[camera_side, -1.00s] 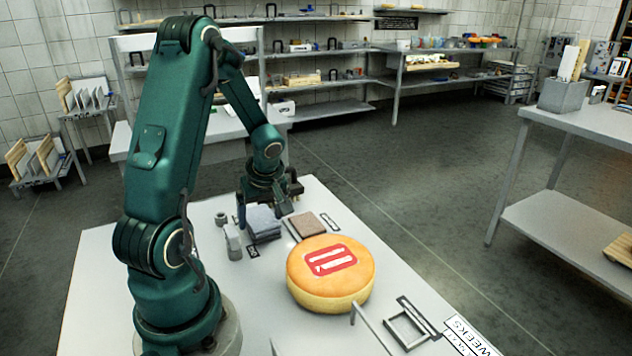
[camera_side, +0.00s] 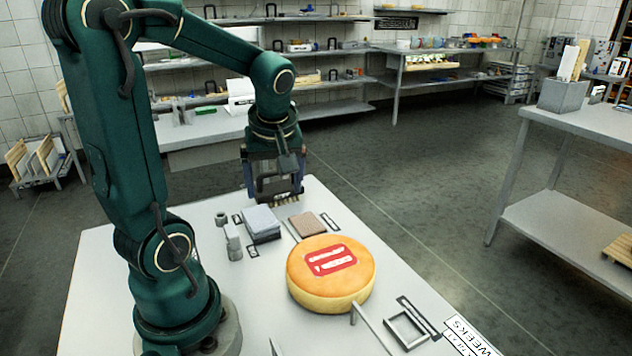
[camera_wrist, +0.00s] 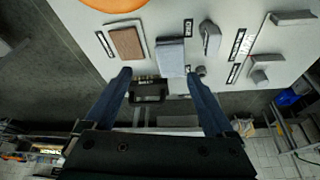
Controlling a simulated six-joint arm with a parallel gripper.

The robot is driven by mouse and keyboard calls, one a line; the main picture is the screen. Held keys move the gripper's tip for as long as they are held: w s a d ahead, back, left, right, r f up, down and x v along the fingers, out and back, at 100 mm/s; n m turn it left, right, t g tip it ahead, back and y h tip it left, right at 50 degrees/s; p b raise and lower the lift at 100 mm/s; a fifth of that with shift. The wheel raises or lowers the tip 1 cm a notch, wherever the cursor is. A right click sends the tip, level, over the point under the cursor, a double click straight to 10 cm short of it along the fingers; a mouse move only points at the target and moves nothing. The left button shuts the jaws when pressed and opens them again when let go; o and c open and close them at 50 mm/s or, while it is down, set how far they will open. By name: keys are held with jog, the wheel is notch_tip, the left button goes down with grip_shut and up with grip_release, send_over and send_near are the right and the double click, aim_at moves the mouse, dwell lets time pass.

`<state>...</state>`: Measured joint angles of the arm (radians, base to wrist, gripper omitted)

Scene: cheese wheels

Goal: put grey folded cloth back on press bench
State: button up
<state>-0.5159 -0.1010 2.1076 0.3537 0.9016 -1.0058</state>
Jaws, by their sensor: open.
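The grey folded cloth (camera_side: 261,220) lies on the pale bench (camera_side: 95,290), on the bench's far side, left of a brown block. In the wrist view the cloth (camera_wrist: 170,50) shows as a grey slab near a black label. My gripper (camera_side: 280,198) is raised above the far edge of the bench, behind and right of the cloth and apart from it.
A brown block (camera_side: 308,223) sits on a plate right of the cloth. A large orange cheese wheel (camera_side: 332,292) stands in front. Small grey pieces (camera_side: 233,240) stand left of the cloth. An empty square frame (camera_side: 407,330) lies at the front right.

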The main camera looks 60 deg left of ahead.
jog(key=s+d+r+m+t+h, duration=0.1)
jog(key=d+m+t+h, duration=0.1)
jog(key=d+m, duration=0.5)
jog(key=s+d+r+m+t+h, duration=0.1)
jog(key=s+d+m+t+h, duration=0.1)
jog(key=d+m, duration=0.6)
jog(key=shift+s+d+r+t, duration=0.3)
jog(key=shift+d, duration=0.9)
